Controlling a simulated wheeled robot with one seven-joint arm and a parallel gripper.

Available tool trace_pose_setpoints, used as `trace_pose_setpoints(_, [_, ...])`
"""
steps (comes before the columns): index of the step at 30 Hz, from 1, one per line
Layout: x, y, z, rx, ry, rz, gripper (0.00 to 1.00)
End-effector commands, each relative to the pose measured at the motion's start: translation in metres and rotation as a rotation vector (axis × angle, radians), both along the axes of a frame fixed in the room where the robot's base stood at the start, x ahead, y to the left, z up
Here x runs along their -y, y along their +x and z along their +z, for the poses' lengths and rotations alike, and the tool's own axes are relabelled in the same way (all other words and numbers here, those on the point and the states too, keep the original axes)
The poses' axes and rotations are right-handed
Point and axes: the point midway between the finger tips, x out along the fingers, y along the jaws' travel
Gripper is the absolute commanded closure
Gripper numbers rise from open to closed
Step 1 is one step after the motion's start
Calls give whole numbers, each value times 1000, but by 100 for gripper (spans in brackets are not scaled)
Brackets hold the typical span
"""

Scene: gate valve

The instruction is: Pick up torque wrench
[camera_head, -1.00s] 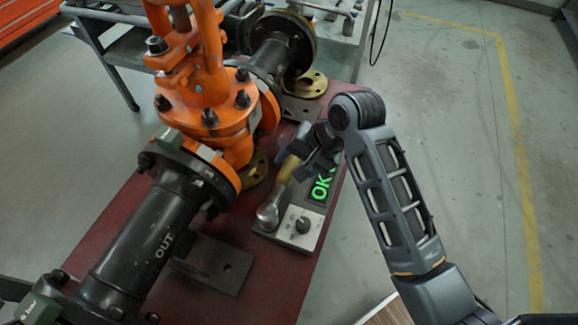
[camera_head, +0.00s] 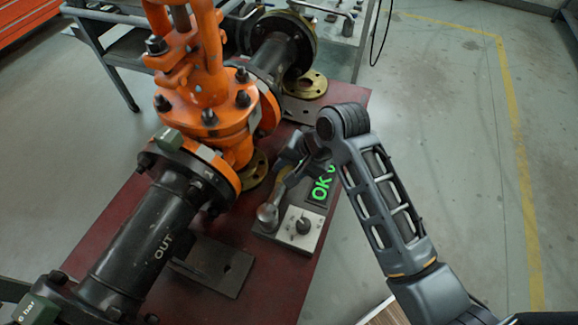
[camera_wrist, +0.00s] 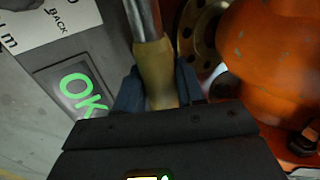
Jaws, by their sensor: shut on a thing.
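The torque wrench (camera_head: 268,213) is at the box with the green OK display (camera_head: 319,189), its rounded metal end near the box's knob. My gripper (camera_head: 287,177) covers much of its handle in the head view. In the wrist view the wrench's tan handle (camera_wrist: 156,68) and silver shaft lie between the two fingers of my gripper (camera_wrist: 160,90), which are shut on the handle. I cannot tell whether the wrench still touches the box.
The orange gate valve (camera_head: 205,95) and its black pipe (camera_head: 150,235) stand close to the left of my gripper. A brass flange (camera_wrist: 203,30) is beside the wrench in the wrist view. The red bench (camera_head: 250,290) has bare room in front. Open floor (camera_head: 450,130) is to the right.

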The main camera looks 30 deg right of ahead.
Motion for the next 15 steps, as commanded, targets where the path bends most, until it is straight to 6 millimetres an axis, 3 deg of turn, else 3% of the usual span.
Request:
trace_pose_setpoints(5, [0, -1, 0, -2, 0, 0, 100])
trace_pose_setpoints(15, [0, -1, -1, -2, 0, 0, 100])
